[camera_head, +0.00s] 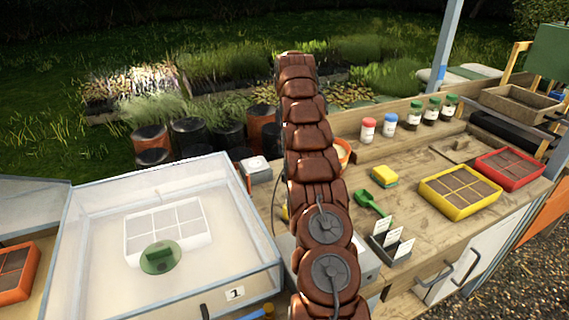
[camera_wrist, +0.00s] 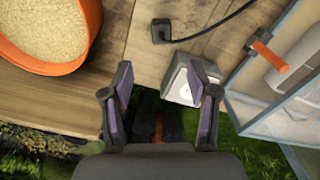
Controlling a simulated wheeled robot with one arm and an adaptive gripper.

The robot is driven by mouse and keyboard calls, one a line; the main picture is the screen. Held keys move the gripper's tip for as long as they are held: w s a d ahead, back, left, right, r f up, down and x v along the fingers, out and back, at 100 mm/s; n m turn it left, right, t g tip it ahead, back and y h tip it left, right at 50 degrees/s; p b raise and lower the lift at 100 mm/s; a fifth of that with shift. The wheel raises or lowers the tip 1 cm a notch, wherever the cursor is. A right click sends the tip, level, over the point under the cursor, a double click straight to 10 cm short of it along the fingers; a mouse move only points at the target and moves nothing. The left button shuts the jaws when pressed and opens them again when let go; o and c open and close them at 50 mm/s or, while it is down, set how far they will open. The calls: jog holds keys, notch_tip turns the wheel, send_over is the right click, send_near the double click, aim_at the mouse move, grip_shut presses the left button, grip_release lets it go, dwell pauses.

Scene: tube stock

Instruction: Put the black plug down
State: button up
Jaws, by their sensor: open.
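The black plug (camera_wrist: 160,32) lies on the wooden bench top in the wrist view, with its dark cable running off to the upper right. My gripper (camera_wrist: 160,82) is open, with its two purple-lined fingers spread apart and nothing between them. The plug is apart from the fingers, beyond them towards the top of the picture. In the head view my brown arm covers the middle, and I cannot make out the gripper or the plug there.
A grey-white box (camera_wrist: 180,85) sits near the right finger; it also shows in the head view (camera_head: 257,172). An orange bowl of grain (camera_wrist: 84,62) is at upper left. A clear-lidded case (camera_head: 245,215) stands left of my arm. Bare bench lies around the plug.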

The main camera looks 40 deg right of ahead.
jog(key=shift+w+a+r, duration=0.1)
jog(key=shift+a, duration=0.05)
jog(key=s+a+r, duration=0.3)
jog(key=a, duration=0.6)
jog(key=s+a+r+m+g, duration=0.1)
jog(key=s+a+r, duration=0.2)
jog(key=a, duration=0.6)
jog(key=s+a+r, duration=0.3)
jog(key=a, duration=0.6)
jog(key=s+a+f, duration=0.2)
jog(key=s+a, duration=0.3)
jog(key=s, duration=0.5)
jog(key=s+a+f, duration=0.3)
jog(key=s+a, duration=0.3)
jog(key=s, duration=0.4)
jog(key=s+a+f, duration=0.3)
jog(key=s+a, duration=0.3)
jog(key=s, duration=0.4)
jog(key=shift+f+g, duration=0.25)
jog(key=shift+g, duration=0.15)
jog(key=shift+w+a, duration=0.1)
